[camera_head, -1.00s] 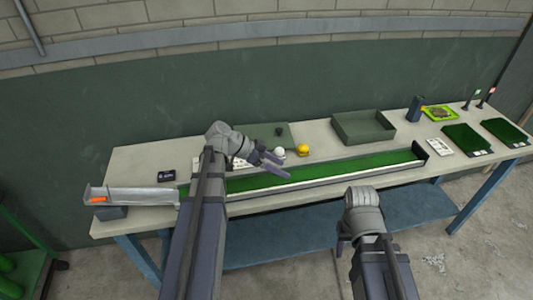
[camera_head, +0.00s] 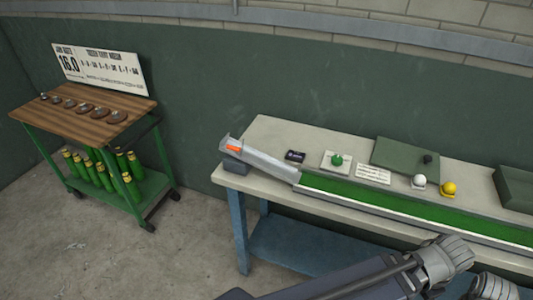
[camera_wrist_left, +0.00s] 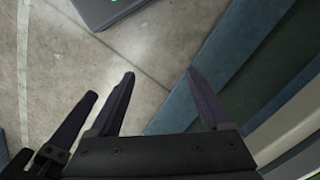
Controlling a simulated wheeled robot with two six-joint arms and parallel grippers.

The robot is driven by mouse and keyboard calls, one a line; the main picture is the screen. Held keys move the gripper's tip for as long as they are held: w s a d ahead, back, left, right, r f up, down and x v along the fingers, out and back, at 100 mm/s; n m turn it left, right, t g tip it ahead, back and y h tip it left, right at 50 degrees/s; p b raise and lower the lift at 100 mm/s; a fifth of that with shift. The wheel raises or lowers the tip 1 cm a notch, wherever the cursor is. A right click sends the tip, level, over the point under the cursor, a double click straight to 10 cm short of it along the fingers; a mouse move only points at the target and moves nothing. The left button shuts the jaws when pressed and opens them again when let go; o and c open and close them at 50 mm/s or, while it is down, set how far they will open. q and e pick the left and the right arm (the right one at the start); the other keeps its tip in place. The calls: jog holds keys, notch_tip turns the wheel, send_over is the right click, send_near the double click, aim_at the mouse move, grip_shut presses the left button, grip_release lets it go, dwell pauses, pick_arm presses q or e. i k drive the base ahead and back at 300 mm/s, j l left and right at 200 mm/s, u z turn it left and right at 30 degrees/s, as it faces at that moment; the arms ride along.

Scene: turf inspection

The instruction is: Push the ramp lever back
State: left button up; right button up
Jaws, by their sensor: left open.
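The ramp (camera_head: 270,166) is a grey metal chute at the left end of the table, sloping down to the green turf lane (camera_head: 375,204). An orange piece (camera_head: 233,149), which looks like the ramp lever, sits at its upper left end. My left gripper (camera_wrist_left: 160,72) is open and empty in the left wrist view, over the floor beside the blue table frame. Its wrist shows at the lower right of the head view, well away from the ramp; its fingers are hidden there. Other dark fingers at the left wrist view's left edge seem to be my right gripper.
On the table (camera_head: 258,190) are a dark device (camera_head: 295,156), a green knob on a white plate (camera_head: 337,160), a white ball (camera_head: 419,181) and a yellow ball (camera_head: 448,188). A wooden-topped green cart (camera_head: 92,106) stands left. Floor between cart and table is clear.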

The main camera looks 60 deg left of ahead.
aim_at(237, 149)
jog(key=u, duration=2.5)
jog(key=l, duration=0.35)
jog(key=i+l+u, duration=0.1)
jog(key=l, duration=0.3)
